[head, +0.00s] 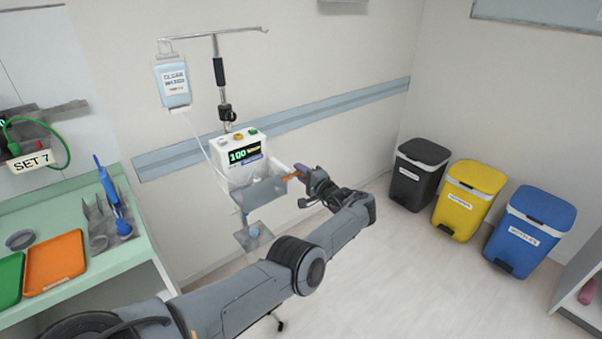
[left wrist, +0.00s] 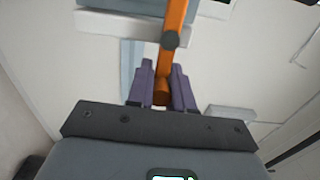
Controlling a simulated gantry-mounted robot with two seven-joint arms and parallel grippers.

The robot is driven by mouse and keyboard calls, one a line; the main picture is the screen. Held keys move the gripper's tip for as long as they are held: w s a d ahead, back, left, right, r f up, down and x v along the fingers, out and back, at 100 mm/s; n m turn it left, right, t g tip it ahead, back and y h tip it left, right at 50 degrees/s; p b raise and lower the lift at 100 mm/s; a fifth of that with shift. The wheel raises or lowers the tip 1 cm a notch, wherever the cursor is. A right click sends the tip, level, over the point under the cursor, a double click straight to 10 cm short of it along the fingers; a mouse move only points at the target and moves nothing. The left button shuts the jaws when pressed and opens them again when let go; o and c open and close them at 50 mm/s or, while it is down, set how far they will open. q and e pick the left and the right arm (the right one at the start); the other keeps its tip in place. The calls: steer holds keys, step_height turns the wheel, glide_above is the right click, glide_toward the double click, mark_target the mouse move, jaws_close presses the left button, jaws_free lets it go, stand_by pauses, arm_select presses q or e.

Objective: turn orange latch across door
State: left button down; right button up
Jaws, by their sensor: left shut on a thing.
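The infusion pump (head: 242,160) hangs on a pole. It is a white box with a lit "100" display. Its grey door (head: 262,192) shows at the lower front. The orange latch (head: 290,177) is at the door's right side. In the left wrist view, the orange latch (left wrist: 174,40) is a bar with a dark round pivot, and its near end lies between my purple fingers. My left gripper (head: 303,172) is at the pump's right side, and it also shows in the left wrist view (left wrist: 162,92), shut on the latch end. My right gripper is out of view.
An IV bag (head: 173,83) hangs from the pole, with a tube running to the pump. A green counter (head: 140,238) with an orange tray (head: 56,262) stands at left. Black, yellow (head: 468,200) and blue bins stand at right. The floor between is clear.

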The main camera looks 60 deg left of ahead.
arm_select(q)
steer(key=c, duration=1)
jaws_free()
steer(key=shift+c, duration=0.2)
steer(key=shift+w+d, duration=0.1)
steer(key=shift+d, duration=0.35)
steer(key=w+d+p, duration=0.1)
steer(key=d+p, duration=0.1)
steer(key=d, duration=0.7)
steer(key=shift+w+d, duration=0.4)
steer(key=shift+f, duration=0.1)
